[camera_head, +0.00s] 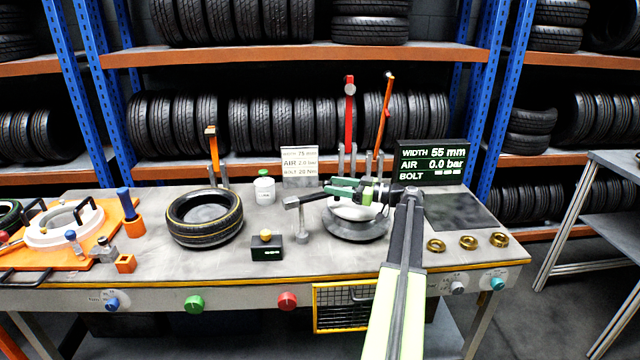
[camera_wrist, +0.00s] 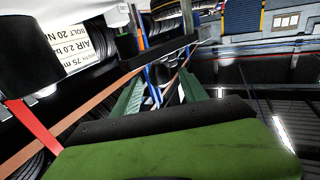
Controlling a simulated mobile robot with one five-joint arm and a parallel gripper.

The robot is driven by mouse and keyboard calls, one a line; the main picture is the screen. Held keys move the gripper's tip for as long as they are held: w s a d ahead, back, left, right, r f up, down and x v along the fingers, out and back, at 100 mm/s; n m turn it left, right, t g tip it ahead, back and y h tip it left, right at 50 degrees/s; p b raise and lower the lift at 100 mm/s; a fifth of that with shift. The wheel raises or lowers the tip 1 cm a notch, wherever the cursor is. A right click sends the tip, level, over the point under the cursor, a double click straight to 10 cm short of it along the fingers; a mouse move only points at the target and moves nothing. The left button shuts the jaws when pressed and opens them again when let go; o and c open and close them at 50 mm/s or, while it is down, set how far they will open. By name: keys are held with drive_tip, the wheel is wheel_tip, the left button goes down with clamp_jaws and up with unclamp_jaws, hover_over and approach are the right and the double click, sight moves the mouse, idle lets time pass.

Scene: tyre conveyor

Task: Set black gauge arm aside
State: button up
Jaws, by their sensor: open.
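The black gauge arm (camera_head: 302,200) is a dark bar lying roughly level on top of a short grey post (camera_head: 303,224), left of the round hub on the table. My gripper (camera_head: 338,190) has green fingers and reaches leftward over the hub, near the right end of the bar. In the wrist view my gripper (camera_wrist: 160,92) is open, with a gap between the green fingers. A dark bar (camera_wrist: 158,54), which looks like the gauge arm, crosses just beyond the fingertips. I cannot tell whether they touch.
A tyre (camera_head: 205,218) lies flat at left of centre. The grey hub (camera_head: 356,228) stands under my gripper. A black box with a yellow button (camera_head: 267,250) is in front. Brass rings (camera_head: 468,242) lie at right beside a dark mat (camera_head: 460,211). Upright tools stand behind.

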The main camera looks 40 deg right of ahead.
drive_tip(key=x, duration=0.6)
clamp_jaws()
drive_tip(key=shift+a, duration=0.1)
idle(1.2)
